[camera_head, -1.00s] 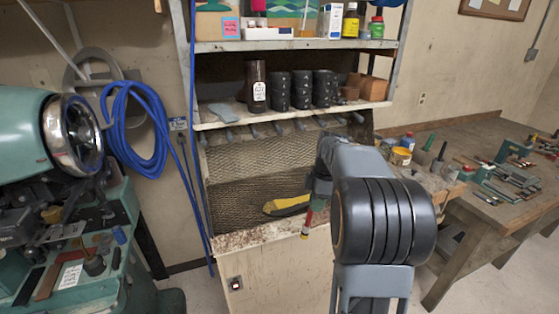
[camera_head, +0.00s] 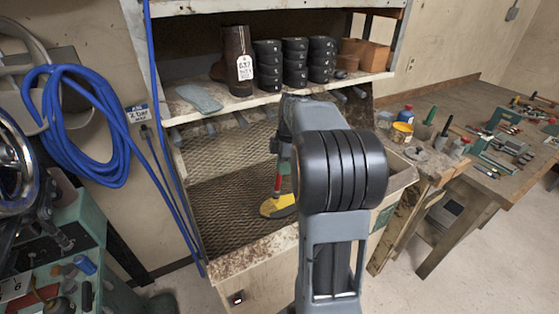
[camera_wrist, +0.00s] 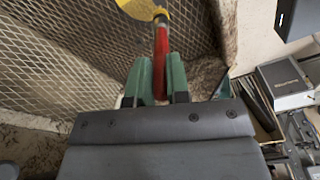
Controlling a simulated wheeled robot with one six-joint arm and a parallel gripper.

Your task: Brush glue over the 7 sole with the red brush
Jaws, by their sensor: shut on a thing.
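My gripper (camera_head: 279,168) is shut on the red brush (camera_head: 277,184) over the mesh bench top. The red brush hangs steeply down from the fingers. In the wrist view the green fingers (camera_wrist: 160,66) close on both sides of the red brush (camera_wrist: 161,45). A yellow sole (camera_head: 270,208) with a dark part lies on the mesh below the brush, and its yellow part (camera_wrist: 143,8) also shows at the top of the wrist view. I cannot read a number on it. The brush's lower end overlaps the sole; whether they touch is unclear. My arm hides the sole's right side.
The sloped mesh (camera_head: 215,150) backs the bench. A wooden table (camera_head: 480,170) with bottles and tools stands at right. A green machine is at left.

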